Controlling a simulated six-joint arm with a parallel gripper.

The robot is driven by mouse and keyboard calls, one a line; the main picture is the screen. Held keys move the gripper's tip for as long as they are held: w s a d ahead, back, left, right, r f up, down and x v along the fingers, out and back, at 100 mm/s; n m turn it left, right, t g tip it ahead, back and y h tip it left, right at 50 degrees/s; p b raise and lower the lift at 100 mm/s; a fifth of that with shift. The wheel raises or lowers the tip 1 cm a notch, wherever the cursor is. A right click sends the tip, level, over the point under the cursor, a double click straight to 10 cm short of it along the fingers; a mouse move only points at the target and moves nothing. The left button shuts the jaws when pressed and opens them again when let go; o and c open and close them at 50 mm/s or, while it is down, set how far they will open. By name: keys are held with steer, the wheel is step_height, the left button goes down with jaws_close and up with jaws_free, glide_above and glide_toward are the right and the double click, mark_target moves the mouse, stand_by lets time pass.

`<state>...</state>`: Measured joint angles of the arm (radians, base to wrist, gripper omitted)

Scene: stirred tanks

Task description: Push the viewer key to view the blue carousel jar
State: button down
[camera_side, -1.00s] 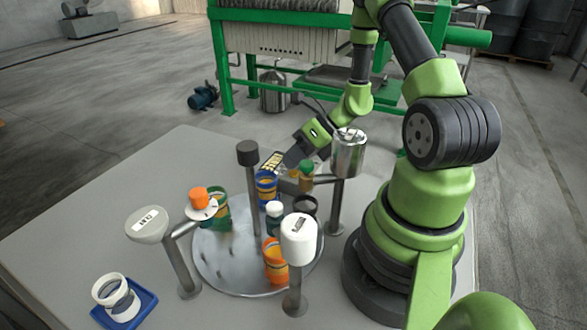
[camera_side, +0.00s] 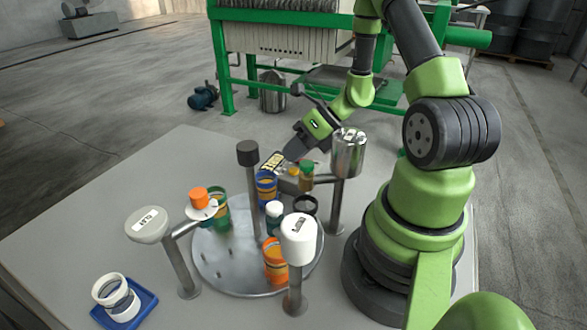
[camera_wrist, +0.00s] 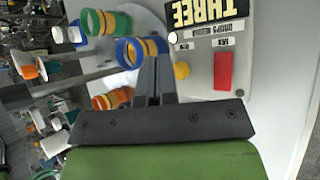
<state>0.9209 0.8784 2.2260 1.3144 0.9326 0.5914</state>
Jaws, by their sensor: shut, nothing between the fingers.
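My gripper (camera_side: 288,154) is shut and empty. It hangs above the small grey panel (camera_side: 288,183) behind the carousel disc (camera_side: 226,263). In the wrist view my gripper's fingers (camera_wrist: 157,62) lie together between the blue jar (camera_wrist: 125,52) and the panel's yellow button (camera_wrist: 181,70). A red key (camera_wrist: 223,70) is to the right of that button. I cannot tell which is the viewer key. The blue jar (camera_side: 266,188) with an orange band stands at the disc's back edge. A green jar (camera_side: 221,212) and an orange jar (camera_side: 275,260) also stand on the disc.

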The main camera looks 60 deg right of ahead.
mark_target(293, 168)
steer(key=shift+r, duration=2.5)
steer(key=shift+a+r, duration=0.1)
steer(key=s+a+r+n+h, duration=0.1)
steer(key=s+a+r+n, duration=0.2)
steer(key=n, duration=0.8)
steer(key=s+a+r+n+h, duration=0.1)
steer(key=s+a+r+n, duration=0.3)
steer(key=a+r+n, duration=0.3)
steer(key=s+a+r+n+h, duration=0.1)
steer(key=s+a+r+n, duration=0.2)
steer(key=n, duration=1.2)
step_height(293, 168, up, 5)
steer(key=shift+s+a+n, duration=0.15)
steer(key=shift+a+n, duration=0.25)
steer(key=shift+a, duration=0.65)
